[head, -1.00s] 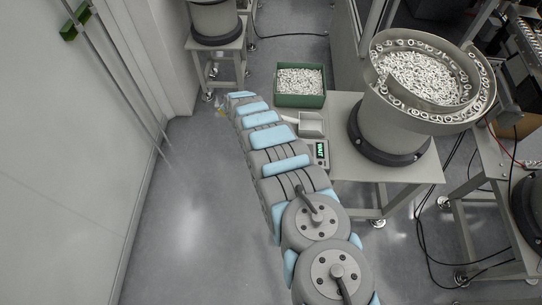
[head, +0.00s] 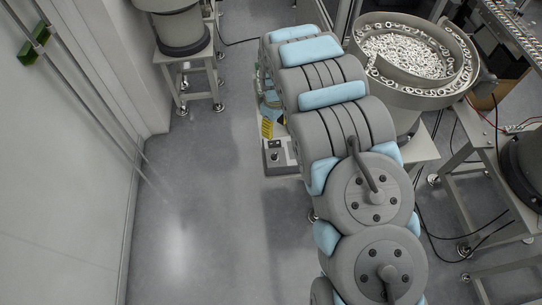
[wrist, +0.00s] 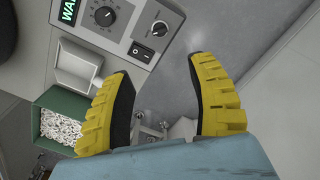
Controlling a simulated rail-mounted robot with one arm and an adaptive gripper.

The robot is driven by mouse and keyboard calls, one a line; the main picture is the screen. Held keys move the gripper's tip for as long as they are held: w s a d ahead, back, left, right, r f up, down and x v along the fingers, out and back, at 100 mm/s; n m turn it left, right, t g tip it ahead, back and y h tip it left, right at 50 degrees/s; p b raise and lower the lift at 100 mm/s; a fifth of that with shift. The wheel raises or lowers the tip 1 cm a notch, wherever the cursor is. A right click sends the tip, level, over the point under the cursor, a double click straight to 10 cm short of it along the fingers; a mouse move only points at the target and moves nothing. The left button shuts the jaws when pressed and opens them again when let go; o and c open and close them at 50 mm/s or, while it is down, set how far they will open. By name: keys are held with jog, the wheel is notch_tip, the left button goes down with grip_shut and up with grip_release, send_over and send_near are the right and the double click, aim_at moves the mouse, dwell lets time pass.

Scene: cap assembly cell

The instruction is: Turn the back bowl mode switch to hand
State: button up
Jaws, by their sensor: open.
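The control box (wrist: 120,22) shows in the wrist view with a lit green display (wrist: 68,10), a round dial (wrist: 104,16), a black rocker switch (wrist: 141,53) and a small round black selector switch (wrist: 160,28). Its labels are too small to read. My gripper (wrist: 162,66) is open and empty, with its yellow-backed fingers spread below the box's switch end and the selector beyond the fingertips. No contact shows. In the head view, part of the box (head: 278,157) shows beside my arm, which hides the rest and most of the gripper.
In the wrist view, a scoop (wrist: 78,66) and a green bin (wrist: 40,118) of white parts lie left of the fingers. In the head view, a bowl feeder (head: 415,60) full of white rings stands right of my arm. Another feeder (head: 182,30) stands back left. The left floor is clear.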

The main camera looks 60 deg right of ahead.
aim_at(274, 155)
jog(key=shift+f+b, duration=0.55)
jog(key=shift+f, duration=8.15)
grip_shut()
